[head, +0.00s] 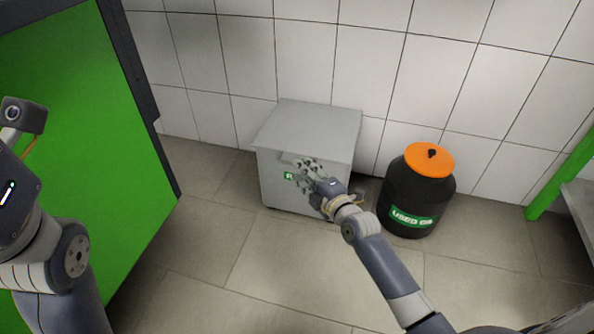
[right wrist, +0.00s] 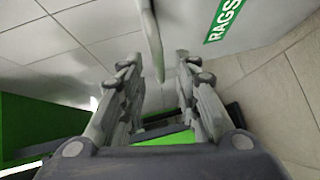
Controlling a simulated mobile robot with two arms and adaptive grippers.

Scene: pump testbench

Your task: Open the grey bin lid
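The grey bin (head: 273,185) stands on the floor against the tiled wall, and its flat grey lid (head: 310,125) lies shut on top. My right gripper (head: 303,166) is at the bin's front, just below the lid's front edge. In the right wrist view its two fingers (right wrist: 157,62) are apart, with a thin grey lip (right wrist: 153,38) between them. I cannot tell whether either finger touches it. The bin's green RAGS label (right wrist: 226,18) is right of the fingers there. My left arm shows at the left of the head view, but its fingers do not.
A black drum (head: 400,200) with an orange lid (head: 429,160) stands close to the right of the bin. A large green panel (head: 80,110) rises at the left. A green-legged bench (head: 562,175) is at the far right. The floor in front is clear.

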